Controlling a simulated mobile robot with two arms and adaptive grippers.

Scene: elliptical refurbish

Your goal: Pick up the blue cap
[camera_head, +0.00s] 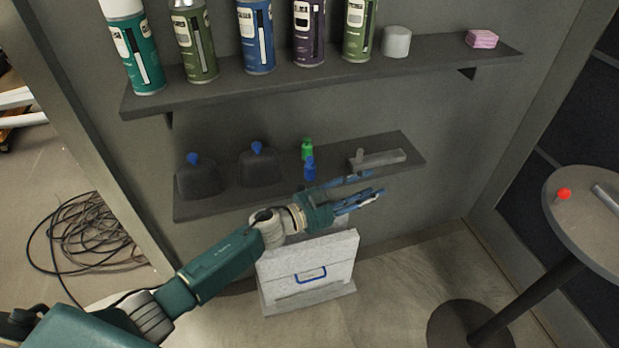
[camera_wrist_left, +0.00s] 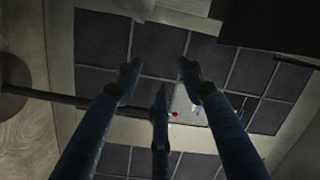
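A small blue object (camera_head: 309,168), which looks like the blue cap, stands on the lower shelf (camera_head: 222,206), just in front of a small green object (camera_head: 307,148). Two dark rounded items on this shelf also have blue tops, one at the left (camera_head: 193,159) and one nearer the middle (camera_head: 257,148). My left gripper (camera_head: 368,187) is in front of the shelf, to the right of the small blue object and apart from it, pointing right. In the left wrist view its three fingers (camera_wrist_left: 158,85) are spread with nothing between them. My right gripper is not in view.
A grey tool-like item (camera_head: 384,159) lies on the lower shelf's right end. The upper shelf (camera_head: 440,57) holds several spray cans, a white cylinder (camera_head: 396,42) and pink sponges (camera_head: 482,39). A white case (camera_head: 335,258) stands below. A round table (camera_head: 590,238) with a red-topped item (camera_head: 564,194) is right.

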